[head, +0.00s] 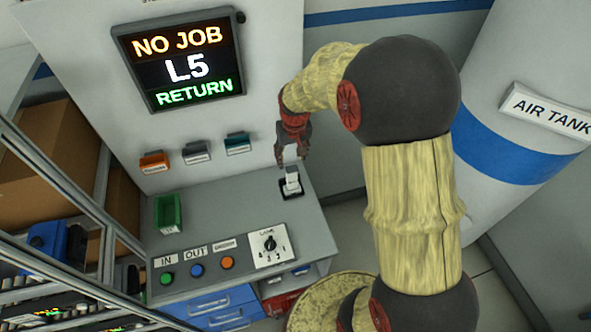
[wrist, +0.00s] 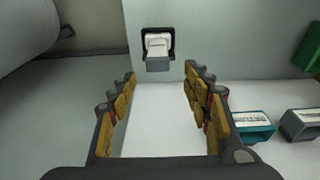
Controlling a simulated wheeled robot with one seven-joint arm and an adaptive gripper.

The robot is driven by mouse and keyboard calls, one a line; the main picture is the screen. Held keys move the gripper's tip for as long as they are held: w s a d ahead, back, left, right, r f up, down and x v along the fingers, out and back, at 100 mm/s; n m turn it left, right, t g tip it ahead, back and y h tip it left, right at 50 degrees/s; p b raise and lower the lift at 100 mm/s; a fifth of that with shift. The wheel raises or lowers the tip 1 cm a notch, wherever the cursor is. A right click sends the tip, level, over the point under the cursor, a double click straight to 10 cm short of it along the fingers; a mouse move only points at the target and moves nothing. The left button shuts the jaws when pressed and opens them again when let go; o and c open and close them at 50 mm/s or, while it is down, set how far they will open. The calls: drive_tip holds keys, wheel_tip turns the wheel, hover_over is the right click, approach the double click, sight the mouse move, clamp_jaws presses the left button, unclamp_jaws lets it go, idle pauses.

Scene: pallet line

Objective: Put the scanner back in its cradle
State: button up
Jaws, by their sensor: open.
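A small white and grey block, which looks like the scanner (head: 292,182), stands upright in a dark square holder on the console top. The holder looks like the cradle (head: 284,194). In the wrist view the scanner (wrist: 158,46) sits inside the dark rim of the cradle (wrist: 173,37), ahead of the fingertips. My gripper (head: 292,154) is just above and behind the scanner in the head view. In the wrist view my gripper (wrist: 160,74) is open, with nothing between its fingers. The fingers look apart from the scanner. How deep it sits is hidden.
The console (head: 240,200) carries a green bin (head: 168,214), several buttons and a lane knob (head: 270,244). Orange (head: 154,161), grey (head: 196,152) and teal (head: 238,142) holders are on the panel below the screen (head: 180,60). An air tank (head: 520,120) stands at right.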

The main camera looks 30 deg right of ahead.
drive_tip(key=s+a+r+n+t, duration=0.1)
drive_tip(key=s+a+r, duration=0.2)
drive_tip(key=s+r, duration=0.35)
drive_tip(key=s+a+r+t, duration=0.1)
drive_tip(key=s+a+r, duration=0.2)
drive_tip(key=r, duration=0.7)
drive_tip(key=s+a+r+t, duration=0.1)
drive_tip(key=s+a+r, duration=0.1)
drive_tip(key=s, duration=0.5)
drive_tip(key=s+a+r+n, duration=0.1)
drive_tip(key=s+a+r, duration=0.1)
drive_tip(key=s, duration=0.5)
drive_tip(key=shift+s+a+r+t, duration=0.25)
drive_tip(key=shift+s+r+t, duration=0.15)
drive_tip(key=shift+r, duration=0.5)
